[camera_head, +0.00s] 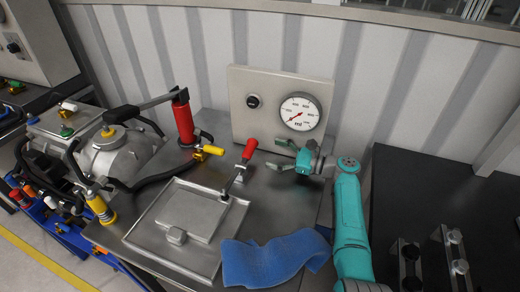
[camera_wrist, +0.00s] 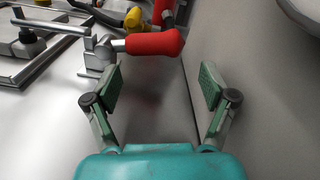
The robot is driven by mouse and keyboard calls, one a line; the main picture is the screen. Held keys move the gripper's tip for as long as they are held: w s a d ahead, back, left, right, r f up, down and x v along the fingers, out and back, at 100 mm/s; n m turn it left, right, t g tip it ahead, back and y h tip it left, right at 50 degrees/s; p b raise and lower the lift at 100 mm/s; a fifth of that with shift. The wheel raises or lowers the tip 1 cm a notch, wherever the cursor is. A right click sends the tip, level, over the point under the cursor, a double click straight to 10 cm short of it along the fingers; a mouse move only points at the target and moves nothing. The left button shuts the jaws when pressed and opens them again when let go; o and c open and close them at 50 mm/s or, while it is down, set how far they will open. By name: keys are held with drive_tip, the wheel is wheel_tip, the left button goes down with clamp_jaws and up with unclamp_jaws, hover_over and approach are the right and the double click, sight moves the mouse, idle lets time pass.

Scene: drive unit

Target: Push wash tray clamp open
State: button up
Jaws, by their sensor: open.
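The wash tray clamp has a red handle (camera_head: 249,150) on a metal lever that slants up from the tray's upper right corner. In the wrist view the red handle (camera_wrist: 155,42) lies ahead of the fingers, with its metal bracket to the left. The metal wash tray (camera_head: 146,232) sits flat on the steel bench with a raised lid-like plate (camera_head: 188,212) inside. My gripper (camera_head: 279,156) is open and empty, to the right of the handle. Its fingertips (camera_wrist: 160,86) are apart, with a gap to the handle.
A panel with a pressure gauge (camera_head: 299,111) and a black knob stands behind the bench, close to my gripper. A blue cloth (camera_head: 275,259) lies at the front right. A red cylinder (camera_head: 184,118) with a yellow-handled valve stands left of the clamp.

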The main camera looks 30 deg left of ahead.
sight(248, 154)
drive_tip(key=shift+x, duration=3)
drive_tip(key=c, duration=1.4)
